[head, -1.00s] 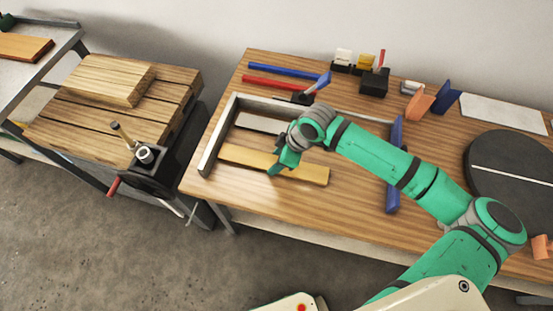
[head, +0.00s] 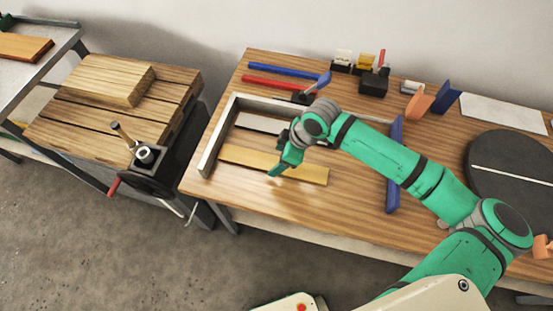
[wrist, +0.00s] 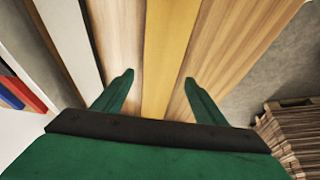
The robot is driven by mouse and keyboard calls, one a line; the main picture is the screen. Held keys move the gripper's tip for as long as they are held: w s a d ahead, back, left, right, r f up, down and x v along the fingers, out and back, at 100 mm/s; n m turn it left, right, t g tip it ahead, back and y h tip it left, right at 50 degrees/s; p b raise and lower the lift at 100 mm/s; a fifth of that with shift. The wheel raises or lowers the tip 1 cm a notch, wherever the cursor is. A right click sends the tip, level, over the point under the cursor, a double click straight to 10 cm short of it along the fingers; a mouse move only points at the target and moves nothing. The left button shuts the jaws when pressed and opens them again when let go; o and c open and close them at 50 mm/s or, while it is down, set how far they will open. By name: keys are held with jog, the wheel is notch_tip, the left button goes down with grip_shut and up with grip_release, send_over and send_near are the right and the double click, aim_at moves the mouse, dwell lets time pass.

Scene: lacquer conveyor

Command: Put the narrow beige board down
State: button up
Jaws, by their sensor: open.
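The narrow beige board (head: 245,158), yellowish tan, lies flat on the wooden workbench inside a low frame. My gripper (head: 279,171) is above the middle of this board and hides part of it in the head view. In the wrist view, my gripper (wrist: 158,78) is open, with one finger on each side of the board (wrist: 168,50). The fingers appear apart from the board, with nothing held between them.
A pale grey board (head: 259,122) lies behind the beige one. A grey rail (head: 217,137) stands at the left and a blue bar (head: 393,185) at the right. Blue and red bars (head: 270,85) lie at the back. A dark turntable (head: 505,165) is at the right.

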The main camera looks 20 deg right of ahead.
jog(key=v, duration=1)
jog(key=w+a+r+t+y, duration=0.25)
jog(key=w+a, duration=0.25)
jog(key=a, duration=0.3)
jog(key=w+a+r+t+y, duration=0.2)
jog(key=w+a+r, duration=0.25)
jog(key=a, duration=0.35)
jog(key=w+a+r+m+t+y, duration=0.45)
jog(key=a+r+t, duration=0.45)
jog(key=a+r, duration=0.3)
jog(key=s+d+f+m+t+h, duration=0.1)
jog(key=s+d+f+m+h, duration=0.1)
jog(key=s+f+m+h, duration=0.65)
jog(key=s+d+f+m+t+h, duration=0.15)
jog(key=s+f+m+h, duration=0.3)
jog(key=s+f, duration=0.7)
jog(key=s+d+f+n+g, duration=0.1)
jog(key=s+d+f+n, duration=0.2)
jog(key=s, duration=0.7)
jog(key=s+d+f+n+g, duration=0.2)
jog(key=s+d+f+n, duration=0.1)
jog(key=s, duration=0.7)
jog(key=shift+d+f, duration=0.35)
jog(key=shift+f, duration=0.25)
